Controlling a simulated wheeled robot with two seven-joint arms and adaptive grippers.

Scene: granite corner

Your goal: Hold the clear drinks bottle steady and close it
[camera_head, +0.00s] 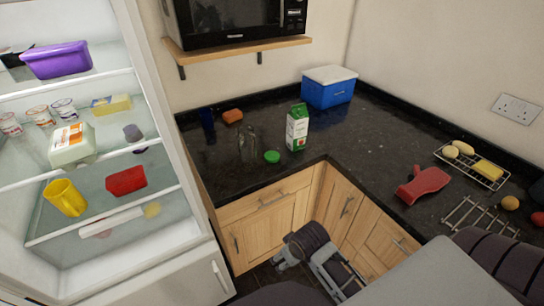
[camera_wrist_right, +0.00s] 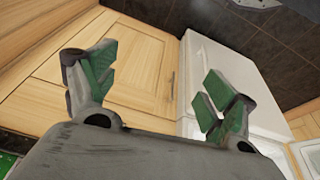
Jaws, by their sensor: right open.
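The clear drinks bottle (camera_head: 247,145) stands upright on the dark granite worktop, left of the corner. It is see-through and hard to make out against the dark stone. A round green cap (camera_head: 272,157) lies on the worktop just right of its base, apart from it. My right gripper (camera_head: 290,262) is low in front of the wooden cupboards, below the worktop and well away from the bottle. The right wrist view shows its green-padded fingers (camera_wrist_right: 158,85) spread, with nothing between them. My left gripper is not in view.
A milk carton (camera_head: 297,128) stands right of the cap. An orange sponge (camera_head: 232,116) and a dark blue item (camera_head: 207,118) are behind the bottle. A blue cool box (camera_head: 329,87) fills the corner. The open fridge (camera_head: 150,262) is left; a microwave shelf (camera_head: 240,52) hangs above.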

